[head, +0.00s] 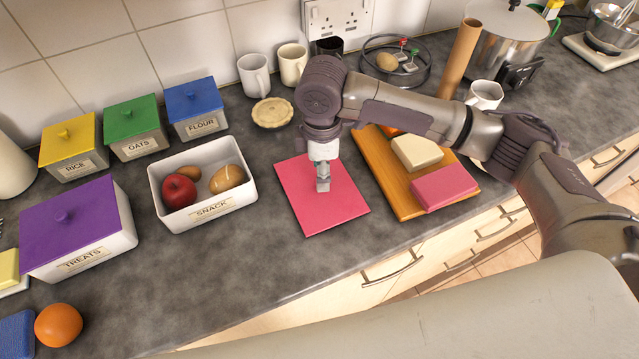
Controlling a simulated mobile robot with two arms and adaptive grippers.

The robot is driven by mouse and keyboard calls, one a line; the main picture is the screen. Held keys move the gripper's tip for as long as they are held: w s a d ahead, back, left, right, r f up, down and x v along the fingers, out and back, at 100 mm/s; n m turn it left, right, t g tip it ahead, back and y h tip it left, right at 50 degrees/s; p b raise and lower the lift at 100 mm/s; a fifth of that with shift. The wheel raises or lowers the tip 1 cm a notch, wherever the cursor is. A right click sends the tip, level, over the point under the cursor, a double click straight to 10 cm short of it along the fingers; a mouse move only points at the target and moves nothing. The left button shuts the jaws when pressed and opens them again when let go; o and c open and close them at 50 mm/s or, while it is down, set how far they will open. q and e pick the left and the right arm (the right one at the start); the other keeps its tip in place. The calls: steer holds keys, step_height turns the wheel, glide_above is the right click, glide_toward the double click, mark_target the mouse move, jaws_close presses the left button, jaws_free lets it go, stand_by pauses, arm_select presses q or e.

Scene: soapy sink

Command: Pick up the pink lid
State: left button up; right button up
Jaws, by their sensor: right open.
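The pink lid (338,212) is a flat square lying on the grey counter, to the right of the open white box labelled SNACK (208,208). My right gripper (323,186) points straight down over the middle of the lid and is open. Its fingers hide the lid's centre, so I cannot see a knob there or tell whether the fingers touch anything. The SNACK box has no lid on it and holds a red apple (179,192) and brown potato-like items. My left gripper is out of view.
A wooden board (385,167) with a cream block and a pink block is right of the lid. Boxes with purple (75,222), yellow, green and blue lids stand at left. A small pie (272,112) and mugs are behind. Counter in front of the lid is clear.

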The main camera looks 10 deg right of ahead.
steer(key=shift+w+f, duration=0.1)
steer(key=shift+f, duration=1.65)
jaws_close()
